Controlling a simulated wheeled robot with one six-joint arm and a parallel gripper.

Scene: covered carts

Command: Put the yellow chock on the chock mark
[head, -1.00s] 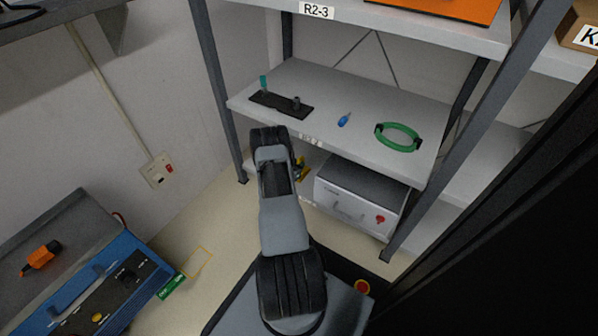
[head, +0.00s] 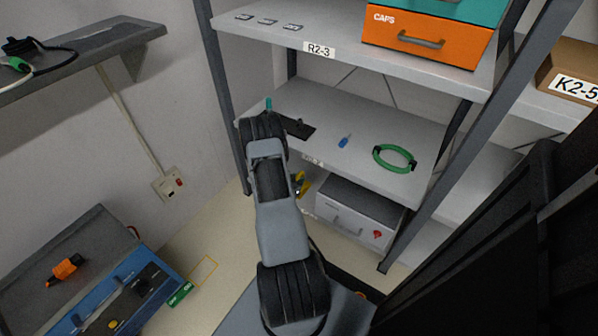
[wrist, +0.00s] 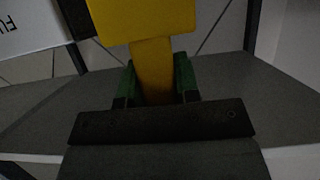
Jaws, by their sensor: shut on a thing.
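The yellow chock (wrist: 152,65) fills the upper middle of the wrist view. My gripper (wrist: 155,82) is shut on its narrower lower part, with a green finger on each side. In the head view a small part of the yellow chock (head: 303,184) shows just right of my arm, in front of the lower shelving; my arm hides the rest, and my fingertips cannot be made out. The chock mark (head: 204,272) appears as a thin yellow outline on the floor at lower left, beside the blue cart. It is bare, and the chock is well away from it.
The blue cart (head: 128,288) with an orange tool (head: 65,270) stands at lower left. The rack's middle shelf (head: 350,111) holds a green ring (head: 394,158) and a blue item (head: 344,141). A white box (head: 355,212) sits below.

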